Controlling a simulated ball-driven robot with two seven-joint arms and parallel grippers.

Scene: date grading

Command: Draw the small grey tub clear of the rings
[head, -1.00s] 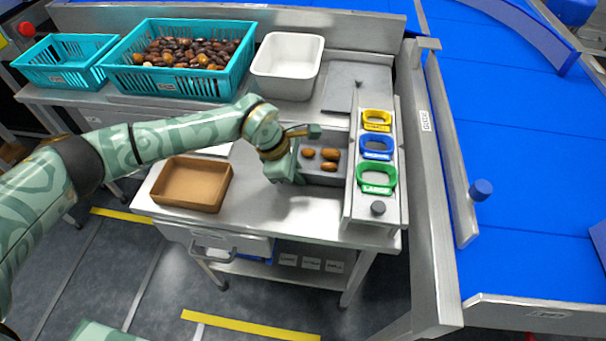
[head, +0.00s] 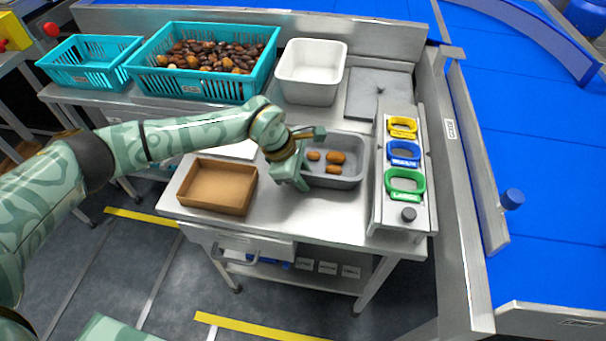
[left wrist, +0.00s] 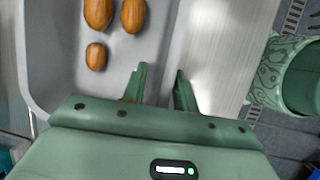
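The small grey tub (head: 348,182) sits on the steel table with three brown dates (head: 336,158) in it. Its right wall shows just left of the sizing station (head: 380,205), with a narrow gap. The station carries yellow (head: 402,121), blue (head: 403,146) and green (head: 404,174) rings. My left gripper (head: 306,158) is at the tub's left end. My right gripper is not in view.
A brown tray (head: 215,208) lies left of my gripper. A white bin (head: 311,92) and a teal crate of dates (head: 190,88) stand behind, with another teal crate (head: 85,80) further left. The blue conveyor (head: 540,190) is at the right. The table front is clear.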

